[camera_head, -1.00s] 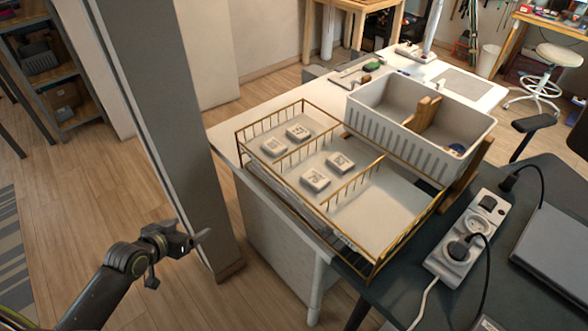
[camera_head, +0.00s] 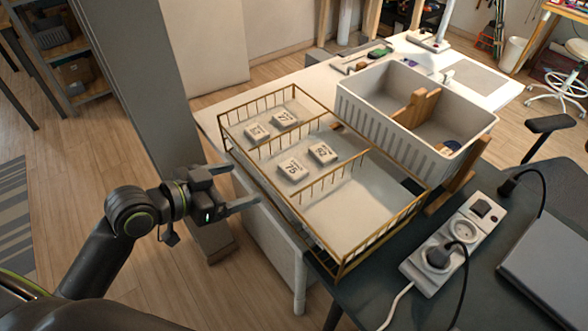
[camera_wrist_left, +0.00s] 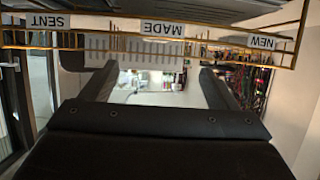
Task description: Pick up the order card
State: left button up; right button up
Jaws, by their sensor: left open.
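Several small pale cards with dark numbers lie in a brass-wire tray (camera_head: 347,262) with three compartments. Two cards, one of them here (camera_head: 284,119), are in the far-left compartment. Two more, including one marked 75 (camera_head: 292,168), are in the middle one. The near-right compartment holds no card. I cannot tell which is the order card. My left gripper (camera_head: 244,186) is open and empty, left of the tray and apart from it. In the left wrist view its spread fingers (camera_wrist_left: 157,78) face the tray rail with labels SENT (camera_wrist_left: 47,21), MADE (camera_wrist_left: 162,28) and NEW (camera_wrist_left: 262,42). My right gripper is out of view.
A white slotted bin (camera_head: 375,117) with wooden pieces stands behind the tray. A power strip (camera_head: 455,245) with plugs and cords lies to the right, beside a grey laptop-like slab (camera_head: 550,255). A grey pillar (camera_head: 150,95) rises left of the tray.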

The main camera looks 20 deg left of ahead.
aim_at(293, 168)
pick_arm(q)
jog(key=x, duration=1.4)
jog(key=shift+d+r+p, duration=0.1)
jog(key=shift+d+p, duration=0.05)
jog(key=shift+p, duration=0.25)
jog(key=c, duration=1.1)
